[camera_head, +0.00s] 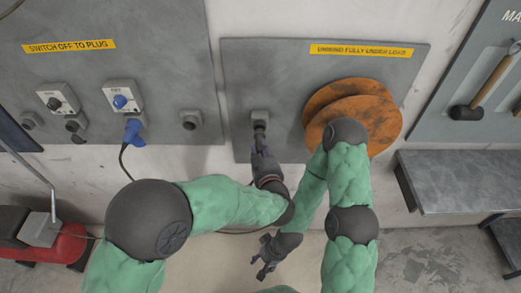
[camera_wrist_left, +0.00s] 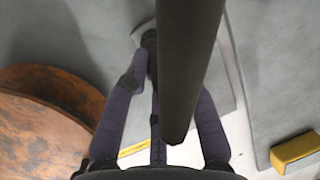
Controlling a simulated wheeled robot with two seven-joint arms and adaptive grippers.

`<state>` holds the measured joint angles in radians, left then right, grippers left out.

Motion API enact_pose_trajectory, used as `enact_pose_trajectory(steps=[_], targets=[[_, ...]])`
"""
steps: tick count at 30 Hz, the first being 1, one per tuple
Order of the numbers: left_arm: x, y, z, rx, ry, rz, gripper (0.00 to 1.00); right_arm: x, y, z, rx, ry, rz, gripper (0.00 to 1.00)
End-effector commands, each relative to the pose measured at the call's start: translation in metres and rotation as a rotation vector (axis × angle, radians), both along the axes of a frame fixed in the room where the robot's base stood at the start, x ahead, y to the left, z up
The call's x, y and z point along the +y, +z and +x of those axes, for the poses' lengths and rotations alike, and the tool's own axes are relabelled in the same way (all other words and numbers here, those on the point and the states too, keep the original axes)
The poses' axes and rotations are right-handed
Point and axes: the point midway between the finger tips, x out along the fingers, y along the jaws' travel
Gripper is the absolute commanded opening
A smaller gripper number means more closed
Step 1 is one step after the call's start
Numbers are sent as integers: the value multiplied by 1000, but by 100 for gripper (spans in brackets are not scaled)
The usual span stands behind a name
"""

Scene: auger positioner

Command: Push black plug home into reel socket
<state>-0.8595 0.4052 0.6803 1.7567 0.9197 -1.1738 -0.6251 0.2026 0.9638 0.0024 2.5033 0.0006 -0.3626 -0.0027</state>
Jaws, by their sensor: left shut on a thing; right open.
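The reel socket (camera_head: 260,115) is a grey fitting on the right-hand grey panel, left of the orange reel. The black plug (camera_head: 259,128) is at the socket's lower face, in line with it; I cannot tell how deep it sits. My left gripper (camera_head: 261,146) is shut on the plug from below. In the left wrist view its purple-grey fingers reach toward a dark piece (camera_wrist_left: 150,48) at the panel, partly hidden by a thick dark bar close to the camera. My right gripper (camera_head: 264,262) is open and empty, low in front of the wall.
The rusty orange reel (camera_head: 385,100) stands close right of my left gripper. The left panel holds switch boxes, sockets and a blue plug (camera_head: 133,131) with a black cable. A grey bench (camera_head: 460,175) is at right, a red machine (camera_head: 60,243) at lower left.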

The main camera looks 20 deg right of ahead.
Motion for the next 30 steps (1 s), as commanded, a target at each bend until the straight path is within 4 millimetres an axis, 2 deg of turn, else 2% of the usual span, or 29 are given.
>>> enact_pose_trajectory(steps=[15,30], targets=[[0,1,1,-4,-1,1,0,0,2,0,0,0,0,56],[-3,1,11,-5,-1,2,0,0,2,0,0,0,0,56]])
